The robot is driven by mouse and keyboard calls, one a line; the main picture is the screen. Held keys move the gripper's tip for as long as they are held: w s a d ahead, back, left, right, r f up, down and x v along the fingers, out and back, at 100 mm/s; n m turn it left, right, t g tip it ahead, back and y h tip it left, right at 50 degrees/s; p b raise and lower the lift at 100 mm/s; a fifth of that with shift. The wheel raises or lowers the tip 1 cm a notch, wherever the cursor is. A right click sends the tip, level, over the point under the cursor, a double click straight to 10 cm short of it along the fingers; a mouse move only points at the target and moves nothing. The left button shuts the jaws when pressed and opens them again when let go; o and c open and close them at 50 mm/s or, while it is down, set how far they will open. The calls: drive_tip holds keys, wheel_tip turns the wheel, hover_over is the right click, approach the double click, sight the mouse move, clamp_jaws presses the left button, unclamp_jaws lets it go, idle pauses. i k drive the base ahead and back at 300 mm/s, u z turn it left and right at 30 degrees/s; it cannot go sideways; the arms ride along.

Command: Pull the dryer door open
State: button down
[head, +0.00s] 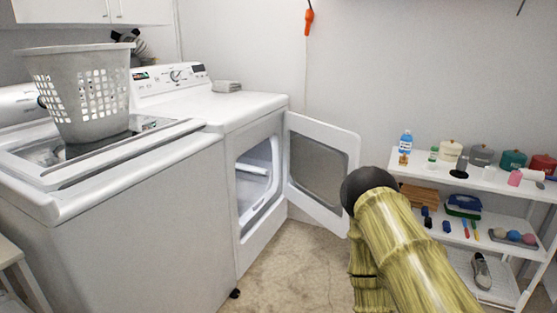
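The white dryer (222,103) stands against the back wall, to the right of a top-loading washer. Its door (322,125) stands wide open, swung out to the right, with its grey inner panel facing left into the room. The dryer's opening (252,180) is uncovered and shows a pale drum inside. My yellow arm, with a dark round joint, covers the door's lower right edge in the picture. My gripper does not show, so I cannot see whether it touches the door.
The washer (120,205) at left carries a grey laundry basket (50,70). A white shelf unit (505,205) with bottles, pots and a shoe stands at right, beyond my arm. Bare floor (290,265) lies in front of the dryer.

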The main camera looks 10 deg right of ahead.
sight(346, 144)
drive_tip(key=u, duration=0.25)
drive_tip(key=i, duration=1.45)
drive_tip(key=z, duration=0.75)
